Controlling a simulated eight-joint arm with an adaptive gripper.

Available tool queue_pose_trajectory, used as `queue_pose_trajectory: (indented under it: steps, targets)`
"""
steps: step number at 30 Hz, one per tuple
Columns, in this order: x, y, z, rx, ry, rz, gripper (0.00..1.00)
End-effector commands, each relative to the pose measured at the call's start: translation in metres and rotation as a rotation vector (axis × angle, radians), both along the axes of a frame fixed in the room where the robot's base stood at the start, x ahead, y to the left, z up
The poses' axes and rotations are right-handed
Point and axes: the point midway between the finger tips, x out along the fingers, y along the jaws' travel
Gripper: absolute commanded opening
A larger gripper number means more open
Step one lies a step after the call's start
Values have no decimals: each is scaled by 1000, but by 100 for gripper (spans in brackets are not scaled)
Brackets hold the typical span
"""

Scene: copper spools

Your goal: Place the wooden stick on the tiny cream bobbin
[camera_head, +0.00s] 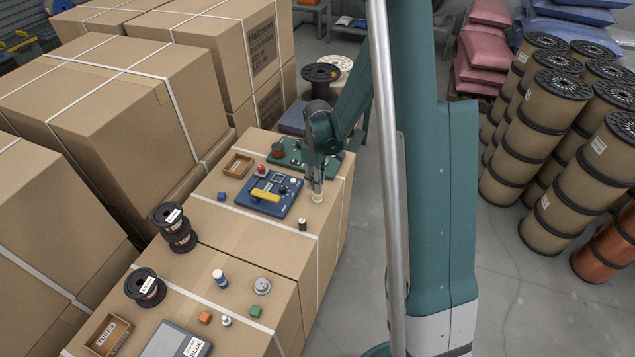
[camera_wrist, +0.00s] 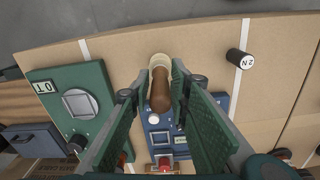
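The wooden stick (camera_wrist: 160,92) is a brown rod. In the wrist view it lies between the two fingers of my gripper (camera_wrist: 163,75), its far end at the cream bobbin. The tiny cream bobbin (camera_wrist: 160,64) sits on the carton top beyond the fingertips. In the head view the bobbin (camera_head: 317,198) is right under my gripper (camera_head: 316,186), near the carton's right edge. The fingers are close to the stick on both sides, but whether they press on it is unclear. Whether the stick rests on the bobbin or hovers just above it is also unclear.
A blue panel (camera_head: 285,206) with a yellow bar is left of the bobbin; a green panel (camera_head: 291,160) is behind. A small dark cylinder (camera_head: 302,224) stands in front. Black-flanged spools (camera_head: 168,215) and small blocks (camera_head: 255,311) are further forward. The carton's right edge is close.

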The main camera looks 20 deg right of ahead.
Motion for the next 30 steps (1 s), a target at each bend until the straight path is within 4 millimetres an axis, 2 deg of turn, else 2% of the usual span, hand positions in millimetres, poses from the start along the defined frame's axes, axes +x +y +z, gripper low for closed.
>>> queue_pose_trajectory:
  steps: [17,23,30]
  targets:
    - [0,0,5,0,0,0,26]
    - [0,0,18,0,0,0,26]
    - [0,0,47,0,0,0,26]
